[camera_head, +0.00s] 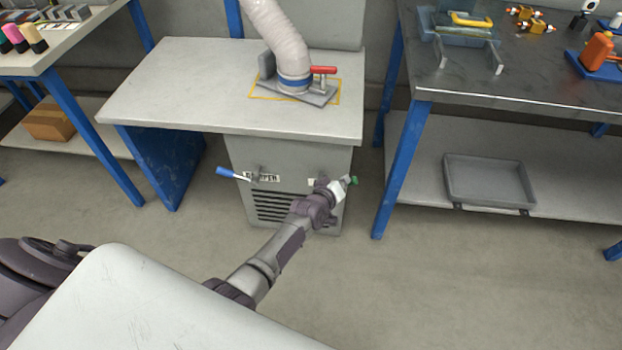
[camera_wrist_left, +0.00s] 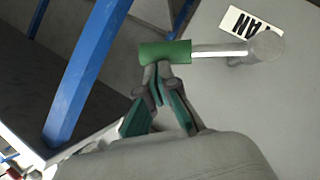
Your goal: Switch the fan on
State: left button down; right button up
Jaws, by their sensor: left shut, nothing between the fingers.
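The fan lever has a green grip (camera_head: 354,180) at the right edge of the grey cabinet's front. In the left wrist view, the green grip (camera_wrist_left: 165,52) sits on a pale rod that runs right to a round grey pivot. A white label (camera_wrist_left: 253,33) beside the pivot reads FAN, upside down and partly covered. My left gripper (camera_head: 346,182) is at the green grip and hides part of the lever in the head view. In the left wrist view, the left gripper's (camera_wrist_left: 158,72) fingertips are together, at the grip's edge. Nothing is between them; whether they touch it is unclear.
A blue-handled lever (camera_head: 228,172) beside a DAMPER label (camera_head: 262,177) is left on the same cabinet (camera_head: 290,155). A red-handled valve (camera_head: 322,70) and white hose (camera_head: 277,38) are on its top. A blue-legged table (camera_head: 395,170) stands right, with open floor in front.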

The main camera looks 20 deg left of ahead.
pick_arm(q)
jog(key=v, duration=1.2)
jog(key=shift+a+f, duration=0.1)
jog(key=shift+f, duration=0.05)
